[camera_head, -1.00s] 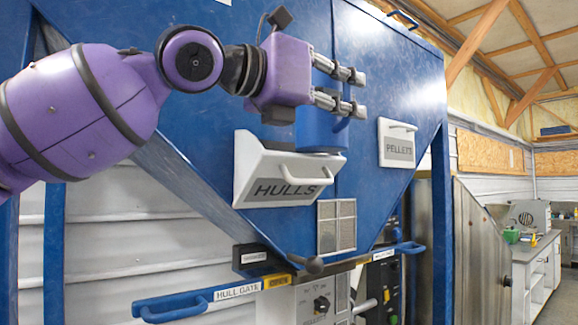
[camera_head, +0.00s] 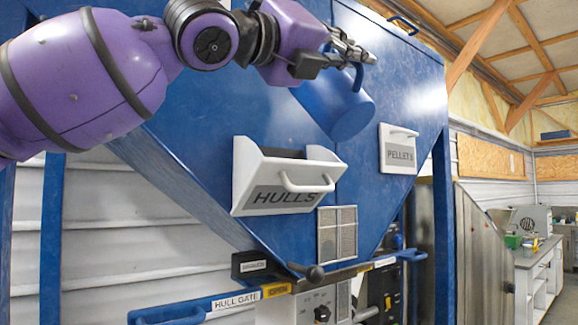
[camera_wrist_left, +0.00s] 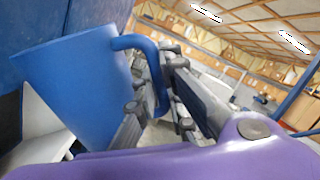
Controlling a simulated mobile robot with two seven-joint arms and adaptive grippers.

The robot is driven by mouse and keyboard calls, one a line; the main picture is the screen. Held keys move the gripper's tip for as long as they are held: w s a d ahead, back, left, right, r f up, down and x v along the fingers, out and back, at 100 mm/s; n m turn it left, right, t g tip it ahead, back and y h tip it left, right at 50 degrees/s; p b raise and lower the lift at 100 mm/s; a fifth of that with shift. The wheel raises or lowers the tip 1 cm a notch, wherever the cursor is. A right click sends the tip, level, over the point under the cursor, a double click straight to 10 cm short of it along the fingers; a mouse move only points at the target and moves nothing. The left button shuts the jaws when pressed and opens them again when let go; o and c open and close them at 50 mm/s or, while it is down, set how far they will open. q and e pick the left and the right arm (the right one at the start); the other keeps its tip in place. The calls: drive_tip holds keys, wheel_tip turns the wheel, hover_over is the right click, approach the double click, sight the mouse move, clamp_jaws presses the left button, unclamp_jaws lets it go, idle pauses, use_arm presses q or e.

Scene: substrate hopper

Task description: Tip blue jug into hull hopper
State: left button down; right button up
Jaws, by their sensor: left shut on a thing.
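The blue jug (camera_head: 340,108) is tilted in the air in front of the blue hopper face, above and slightly right of the white HULLS chute (camera_head: 255,176). Its closed bottom points down to the right; its mouth is toward the upper left, out of clear sight. My left gripper (camera_head: 352,50) is shut on the jug's handle, which loops between the fingers in the left wrist view (camera_wrist_left: 158,70). The jug (camera_wrist_left: 75,85) fills the left of that view. The chute's top is open and dark inside. No pouring material is visible. My right gripper is not in view.
A second white chute marked PELLETS (camera_head: 398,150) is to the right on the same hopper. The blue HULL GATE handle (camera_head: 180,309) sticks out below. A workbench (camera_head: 540,262) stands far right. Open room lies right of the hopper.

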use_arm(q)
drive_tip(key=n, duration=0.1)
drive_tip(key=r+n+t, duration=0.1)
drive_tip(key=a+n, duration=0.1)
drive_tip(key=n, duration=0.1)
drive_tip(key=shift+w+r+t, duration=0.25)
drive_tip(key=shift+t, duration=0.05)
drive_tip(key=w+a+n+t+y, duration=0.1)
drive_tip(key=w+a+n, duration=0.1)
drive_tip(key=n, duration=0.2)
drive_tip(key=w+a+n+t+y, duration=0.2)
drive_tip(key=a+n, duration=0.1)
drive_tip(key=n, duration=0.2)
drive_tip(key=w+a+n+t+y, duration=0.1)
drive_tip(key=w+a+n, duration=0.1)
drive_tip(key=n, duration=0.3)
drive_tip(key=shift+a+f+t+y, duration=0.2)
drive_tip(key=shift+a+t+y, duration=0.1)
drive_tip(key=shift+y, duration=0.1)
drive_tip(key=shift+w+a+r+n, duration=0.1)
drive_tip(key=shift+w+a+n, duration=0.25)
drive_tip(key=shift+n, duration=0.25)
drive_tip(key=shift+s, duration=0.1)
